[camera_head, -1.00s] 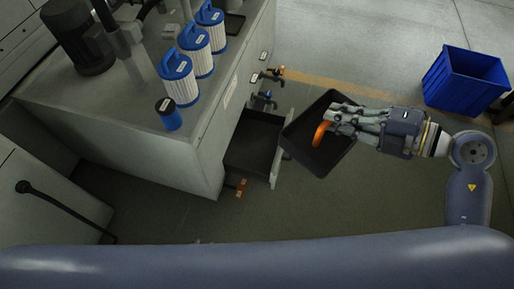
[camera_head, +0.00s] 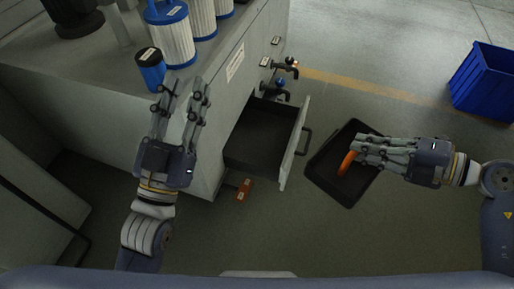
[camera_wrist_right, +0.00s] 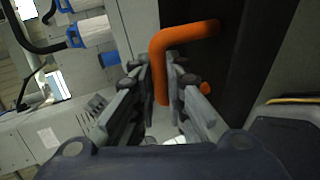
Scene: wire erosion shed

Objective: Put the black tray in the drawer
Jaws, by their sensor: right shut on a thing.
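The black tray (camera_head: 326,172) with an orange handle (camera_head: 347,162) is held up to the right of the open drawer (camera_head: 254,140). My right gripper (camera_head: 358,154) is shut on the orange handle, which also shows between the fingers in the right wrist view (camera_wrist_right: 163,75). The tray is tilted and apart from the drawer front. The drawer is pulled out of the grey cabinet and its visible inside looks empty. My left gripper (camera_head: 182,98) is open and empty, in front of the cabinet, left of the drawer.
White filter cartridges with blue caps (camera_head: 172,38) and a small blue container (camera_head: 150,68) stand on the cabinet top near my left fingers. Valves (camera_head: 284,66) stick out from the cabinet beyond the drawer. A blue bin (camera_head: 484,84) stands on the floor at right.

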